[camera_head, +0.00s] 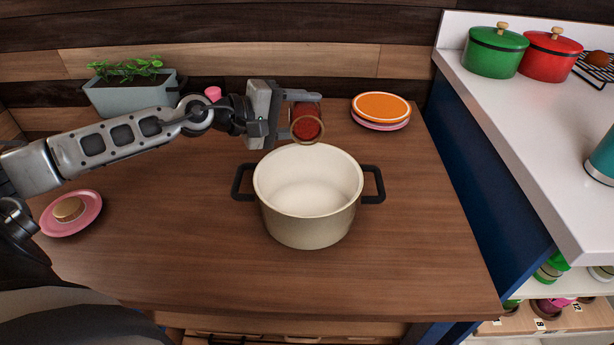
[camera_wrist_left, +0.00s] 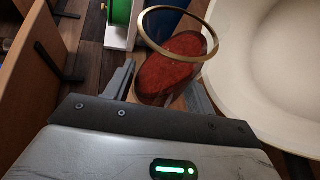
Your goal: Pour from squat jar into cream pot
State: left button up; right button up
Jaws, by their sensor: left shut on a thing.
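The cream pot (camera_head: 308,222) stands on the wooden table with black handles at both sides. Its inside looks empty and pale. My left gripper (camera_head: 303,112) is shut on the squat jar (camera_head: 307,122), a clear jar with red-brown contents. The jar is tilted, its open mouth facing the front, just above the pot's far rim. In the left wrist view the jar (camera_wrist_left: 172,68) sits between the fingers of the gripper (camera_wrist_left: 160,85), and the pot (camera_wrist_left: 270,60) is at the right. I see no contents falling. My right gripper does not show.
A planter (camera_head: 130,96) stands at the back left and stacked plates (camera_head: 380,122) at the back right. A pink plate (camera_head: 88,217) with a round brown item lies at the left. The table in front of the pot is clear. Green (camera_head: 494,53) and red (camera_head: 550,57) pots stand on the white counter.

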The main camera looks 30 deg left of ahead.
aim_at(306, 122)
pick_arm(q)
jog(key=shift+b, duration=0.35)
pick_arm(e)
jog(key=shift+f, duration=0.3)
pick_arm(q)
jog(key=shift+m+b, duration=0.3)
jog(key=shift+b, duration=0.05)
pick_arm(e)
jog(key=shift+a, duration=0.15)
pick_arm(q)
jog(key=shift+s+f+t+b, duration=0.1)
jog(key=shift+t+b, duration=0.25)
jog(key=shift+t, duration=0.05)
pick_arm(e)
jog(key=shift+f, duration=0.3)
pick_arm(q)
jog(key=shift+d+r+m+b, duration=0.15)
jog(key=shift+r+m+b, duration=0.15)
jog(key=shift+m, duration=0.1)
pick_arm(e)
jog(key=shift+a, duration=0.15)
pick_arm(q)
jog(key=shift+s+d+r+m+t+b, duration=0.1)
jog(key=shift+s+r+m+t+b, duration=0.1)
jog(key=shift+r+m+t+b, duration=0.25)
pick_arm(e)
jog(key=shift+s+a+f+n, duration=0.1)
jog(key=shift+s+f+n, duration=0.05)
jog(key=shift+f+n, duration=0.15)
